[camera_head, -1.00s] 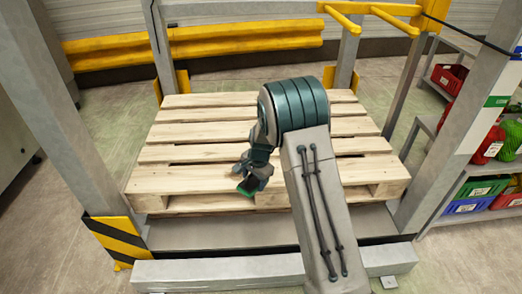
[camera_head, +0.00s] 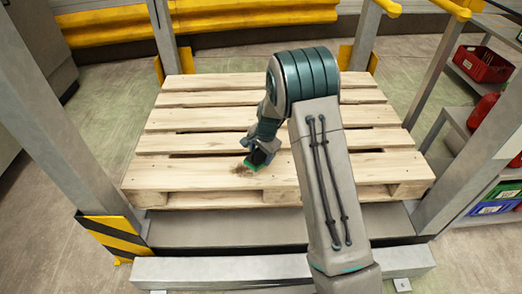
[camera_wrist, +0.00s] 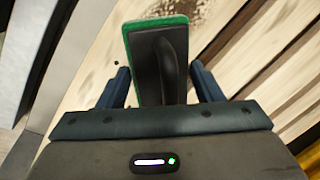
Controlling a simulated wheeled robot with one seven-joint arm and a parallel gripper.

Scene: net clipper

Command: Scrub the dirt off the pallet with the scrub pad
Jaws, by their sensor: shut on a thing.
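The wooden pallet (camera_head: 190,175) lies on a low grey platform inside a metal frame. A brown dirt patch (camera_head: 238,170) is on its front board, and it also shows at the top of the wrist view (camera_wrist: 208,14). My gripper (camera_head: 261,150) is over the front part of the pallet, shut on the black handle of the scrub pad (camera_head: 252,166). In the wrist view the pad (camera_wrist: 128,45) has a green edge and its handle sits between the fingers (camera_wrist: 165,85). The pad is beside the dirt; I cannot tell if it touches the wood.
Grey posts (camera_head: 70,130) stand at both sides of the pallet, with a yellow-black guard (camera_head: 112,237) at front left. A shelf with a red crate (camera_head: 483,64) and other bins is at right. Yellow rails (camera_head: 250,12) run behind.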

